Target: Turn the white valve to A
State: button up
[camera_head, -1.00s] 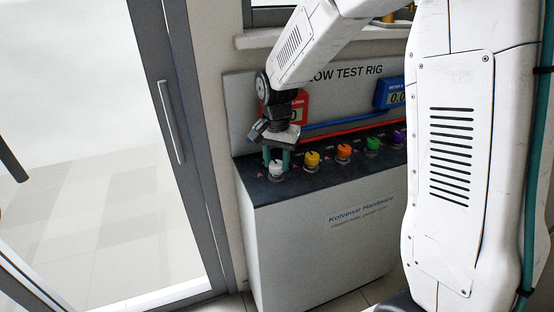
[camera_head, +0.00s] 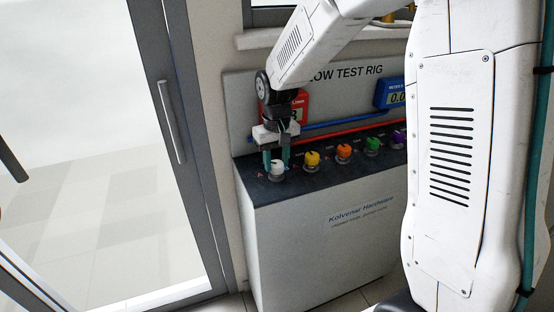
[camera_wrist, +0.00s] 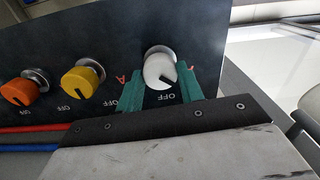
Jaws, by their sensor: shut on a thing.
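The white valve (camera_head: 277,168) is the leftmost knob on the rig's dark top in the head view. In the wrist view the white valve (camera_wrist: 159,68) has a dark pointer line toward the lower right, near the word OFF. My gripper (camera_head: 276,163) points down over the valve, with one teal finger on each side. In the wrist view my gripper (camera_wrist: 160,82) is shut on the knob. The right finger covers part of the panel beside it.
A yellow valve (camera_head: 312,159), an orange valve (camera_head: 343,151), a green valve (camera_head: 372,144) and a purple valve (camera_head: 399,137) stand in a row to the right. Red and blue pipes run behind them. A glass door (camera_head: 130,150) is at the left.

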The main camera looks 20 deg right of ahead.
aim_at(276, 163)
jog(key=shift+n, duration=1.1)
jog(key=o, duration=1)
jog(key=shift+r, duration=0.1)
notch_tip(276, 163, up, 8)
jog(key=shift+f, duration=0.15)
